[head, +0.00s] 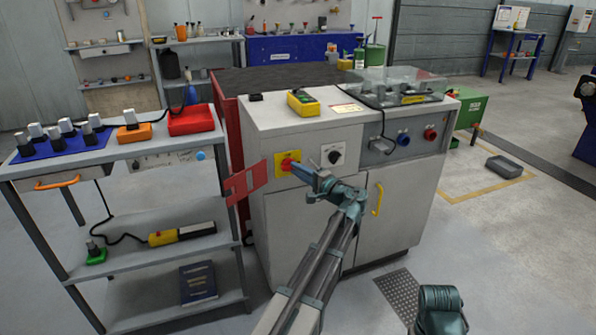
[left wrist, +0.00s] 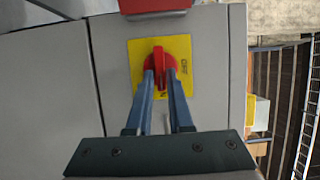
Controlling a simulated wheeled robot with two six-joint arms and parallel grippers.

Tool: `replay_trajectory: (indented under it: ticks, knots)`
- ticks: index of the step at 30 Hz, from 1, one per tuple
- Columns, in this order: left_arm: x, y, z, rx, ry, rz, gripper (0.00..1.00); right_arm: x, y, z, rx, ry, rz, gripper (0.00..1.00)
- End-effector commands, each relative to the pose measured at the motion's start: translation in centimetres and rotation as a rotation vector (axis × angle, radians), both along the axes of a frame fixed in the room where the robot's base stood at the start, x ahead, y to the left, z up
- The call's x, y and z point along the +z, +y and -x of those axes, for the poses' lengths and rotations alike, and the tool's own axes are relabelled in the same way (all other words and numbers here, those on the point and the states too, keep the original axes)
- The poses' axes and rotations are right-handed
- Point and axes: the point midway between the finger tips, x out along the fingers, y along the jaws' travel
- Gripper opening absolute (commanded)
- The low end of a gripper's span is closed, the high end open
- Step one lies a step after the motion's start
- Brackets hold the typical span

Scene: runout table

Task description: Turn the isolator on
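The isolator is a red rotary handle (head: 289,163) on a yellow plate (head: 280,170) at the left of the grey cabinet's front. In the left wrist view the red handle (left wrist: 158,68) has its bar upright in the picture. The word OFF lies right of it on the yellow plate (left wrist: 183,50); a letter N shows below, partly hidden by a finger. My left gripper (head: 305,170) reaches the handle from the right. Its fingers (left wrist: 160,85) lie one on each side of the bar and appear closed on it. My right gripper is out of view.
A red panel (head: 245,182) juts out just left of the isolator. A grey shelf trolley (head: 160,219) stands left. Floor at right is mostly clear.

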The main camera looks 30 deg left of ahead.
Motion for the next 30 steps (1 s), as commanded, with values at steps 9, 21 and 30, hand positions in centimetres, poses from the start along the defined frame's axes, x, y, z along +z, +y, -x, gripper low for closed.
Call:
replay_trajectory:
  ticks: [9, 21, 30]
  knots:
    - [0.0, 0.0, 0.0, 0.0, -0.001, -0.002, 0.45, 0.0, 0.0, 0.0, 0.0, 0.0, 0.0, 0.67]
    - [0.1, -3.9, 1.3, -0.005, 0.0, -0.003, 0.45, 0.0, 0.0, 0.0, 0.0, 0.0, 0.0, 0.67]
    - [0.0, -10.0, 3.2, -0.004, 0.0, -0.002, 0.45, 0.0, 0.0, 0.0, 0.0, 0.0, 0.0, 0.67]
